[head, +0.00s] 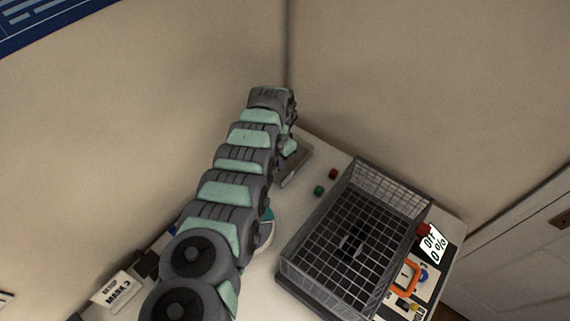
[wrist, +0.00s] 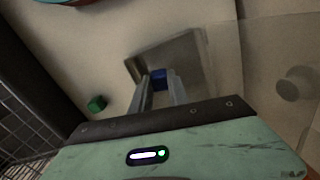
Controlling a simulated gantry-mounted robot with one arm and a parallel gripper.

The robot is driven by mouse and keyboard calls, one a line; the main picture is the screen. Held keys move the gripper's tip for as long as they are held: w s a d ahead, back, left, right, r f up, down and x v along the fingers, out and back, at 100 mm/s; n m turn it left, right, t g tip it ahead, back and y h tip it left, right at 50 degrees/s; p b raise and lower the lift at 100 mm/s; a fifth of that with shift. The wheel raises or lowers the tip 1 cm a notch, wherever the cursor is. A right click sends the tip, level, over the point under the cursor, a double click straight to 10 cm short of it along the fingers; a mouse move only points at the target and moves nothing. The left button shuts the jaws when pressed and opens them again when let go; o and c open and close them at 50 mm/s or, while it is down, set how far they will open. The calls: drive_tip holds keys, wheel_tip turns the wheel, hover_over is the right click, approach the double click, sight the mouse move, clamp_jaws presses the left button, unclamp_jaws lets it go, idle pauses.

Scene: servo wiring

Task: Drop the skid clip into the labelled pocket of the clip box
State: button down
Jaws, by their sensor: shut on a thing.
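My gripper (wrist: 159,88) points down over a grey, shallow open box (wrist: 185,58) in the wrist view. Its two fingers are shut on a small dark blue piece (wrist: 158,78), which looks like the skid clip. The piece is at the fingertips, over the box; I cannot tell whether it touches the box floor. The grey box, likely the clip box, also shows in the head view (head: 299,166), partly behind my arm. No pocket label can be read. In the head view, my arm hides the fingers and the clip.
A grey wire basket (head: 335,206) stands right of the box. A green cube (head: 319,190) and a red cube (head: 333,174) lie between them. Walls stand close behind the box.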

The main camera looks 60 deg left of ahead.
drive_tip(key=shift+f, duration=0.1)
drive_tip(key=c, duration=1.2)
unclamp_jaws()
wheel_tip(320, 180, up, 11)
drive_tip(key=p, duration=0.3)
drive_tip(key=shift+f, duration=0.1)
